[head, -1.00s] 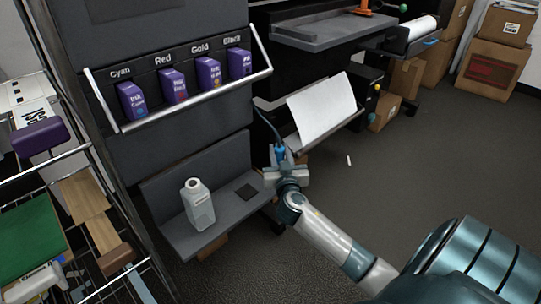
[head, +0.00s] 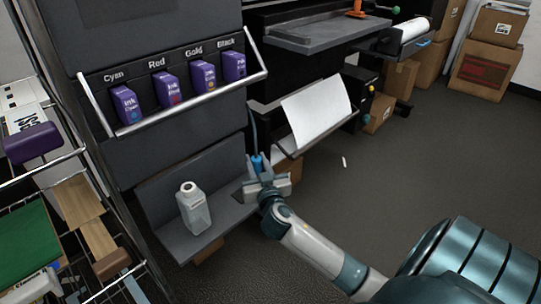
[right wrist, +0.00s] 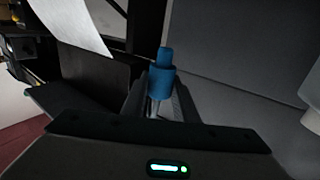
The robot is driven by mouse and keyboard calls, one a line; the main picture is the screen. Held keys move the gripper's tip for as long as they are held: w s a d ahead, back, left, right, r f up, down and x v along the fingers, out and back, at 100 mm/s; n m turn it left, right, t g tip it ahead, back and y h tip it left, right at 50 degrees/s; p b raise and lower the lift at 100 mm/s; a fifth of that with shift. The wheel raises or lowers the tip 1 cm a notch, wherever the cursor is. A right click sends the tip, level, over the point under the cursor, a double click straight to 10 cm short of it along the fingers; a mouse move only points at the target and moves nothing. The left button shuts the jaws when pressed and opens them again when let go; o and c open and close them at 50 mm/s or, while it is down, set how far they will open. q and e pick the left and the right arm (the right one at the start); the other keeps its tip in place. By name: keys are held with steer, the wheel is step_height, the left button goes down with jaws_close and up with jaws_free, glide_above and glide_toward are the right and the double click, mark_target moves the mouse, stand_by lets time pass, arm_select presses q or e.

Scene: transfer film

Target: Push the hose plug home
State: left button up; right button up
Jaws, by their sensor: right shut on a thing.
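The blue hose plug (head: 257,162) is between the fingers of my right gripper (head: 259,168), in front of the dark printer body by the right end of the grey shelf. In the right wrist view the plug (right wrist: 161,80) stands up between the fingers of the gripper (right wrist: 158,92), which are shut on it. A thin blue hose (head: 253,128) runs up from the plug in the head view. I cannot make out a socket for the plug. My left gripper is not in view.
A white bottle (head: 194,208) stands on the grey shelf (head: 222,218), left of my gripper. A white sheet (head: 317,110) hangs just right of it. An ink rack (head: 190,112) is above. A wire rack with goods fills the left edge. The floor at right is mostly clear.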

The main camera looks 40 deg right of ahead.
steer(key=s+a+r+n+t+y, duration=0.1)
steer(key=s+a+r+n+y, duration=0.1)
steer(key=a, duration=1)
steer(key=s+a+r+n+t+y, duration=0.1)
steer(key=s+a+r+n+y, duration=0.2)
steer(key=a, duration=0.9)
step_height(320, 180, up, 3)
steer(key=s+y, duration=0.2)
steer(key=shift+s+a+y, duration=0.2)
steer(key=shift+a+y, duration=0.05)
steer(key=shift+y, duration=0.15)
